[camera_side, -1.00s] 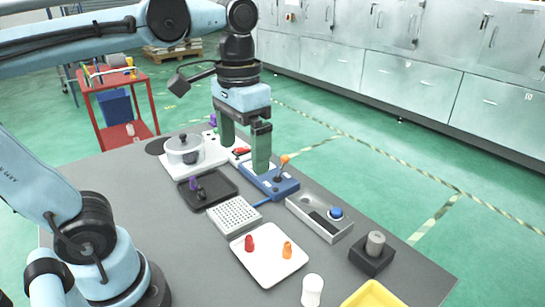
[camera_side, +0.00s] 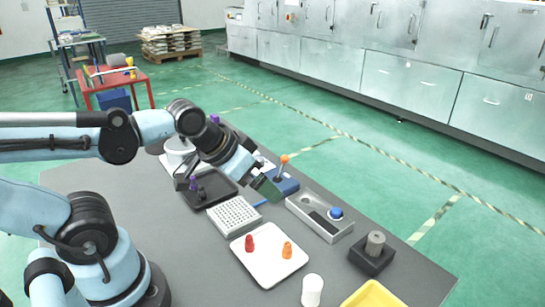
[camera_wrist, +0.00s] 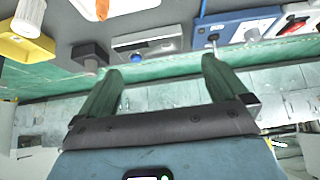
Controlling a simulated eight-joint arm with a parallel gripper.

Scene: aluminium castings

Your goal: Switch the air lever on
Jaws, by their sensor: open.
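The air lever is a blue box (camera_side: 288,187) with a grey stick and an orange knob (camera_side: 284,159) on top, at the back right of the table in the side view. The stick stands up with a slight tilt. My gripper (camera_side: 267,189) is tilted over, its green fingers at the near left of the blue box in that picture, hiding part of it; I cannot tell if they touch. In the wrist view my gripper (camera_wrist: 162,68) is open and empty, and the blue box (camera_wrist: 236,22) shows beyond the right finger.
A grey tray with a blue button (camera_side: 335,213) stands right of the lever box. A perforated block (camera_side: 233,215), a white tray (camera_side: 268,262) with red and orange pieces, a black block with a grey cylinder (camera_side: 375,243) and a yellow bin (camera_side: 372,295) are nearer.

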